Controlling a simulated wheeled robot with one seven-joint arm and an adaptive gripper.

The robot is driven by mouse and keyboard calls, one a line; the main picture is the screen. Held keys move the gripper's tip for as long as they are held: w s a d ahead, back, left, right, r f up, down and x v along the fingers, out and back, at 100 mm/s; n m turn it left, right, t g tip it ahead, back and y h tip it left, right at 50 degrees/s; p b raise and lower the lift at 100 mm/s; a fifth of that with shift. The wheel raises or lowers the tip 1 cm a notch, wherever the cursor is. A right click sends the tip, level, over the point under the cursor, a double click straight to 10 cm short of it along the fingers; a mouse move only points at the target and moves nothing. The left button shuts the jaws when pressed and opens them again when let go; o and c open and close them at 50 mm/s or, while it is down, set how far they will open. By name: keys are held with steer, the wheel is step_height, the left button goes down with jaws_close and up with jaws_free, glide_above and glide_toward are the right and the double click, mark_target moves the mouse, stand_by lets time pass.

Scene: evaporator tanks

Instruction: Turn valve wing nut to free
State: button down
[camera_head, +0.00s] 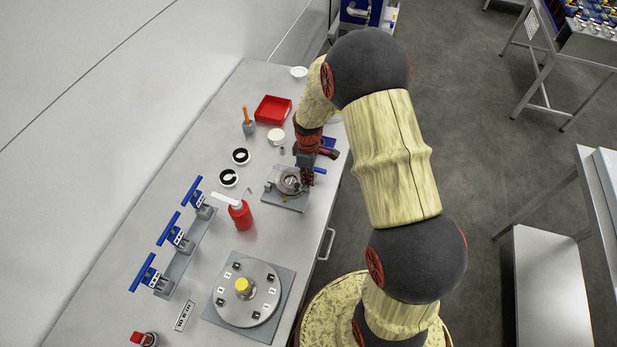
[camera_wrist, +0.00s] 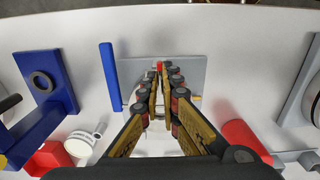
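A grey square plate (camera_head: 291,204) on the bench bears a round metal valve fitting (camera_head: 287,181). The plate also shows beyond my fingers in the wrist view (camera_wrist: 193,70). My gripper (camera_head: 306,183) points down at the fitting's right side, and its fingertips (camera_wrist: 160,72) are over the plate. The two fingers converge towards their tips, with a narrow gap. A small red spot shows between the tips. My fingers and arm hide much of the fitting. I cannot make out the wing nut or whether the fingers touch it.
A red bottle (camera_head: 240,213) stands left of the plate. Blue-handled valves (camera_head: 177,236) line the bench's left side. A round disc fixture (camera_head: 247,293) is in front. A red tray (camera_head: 272,110) lies behind. A blue bar (camera_wrist: 110,76) is beside my fingers.

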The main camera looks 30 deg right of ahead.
steer(key=shift+w, duration=0.1)
steer(key=c, duration=2)
jaws_free()
steer(key=shift+c, duration=0.2)
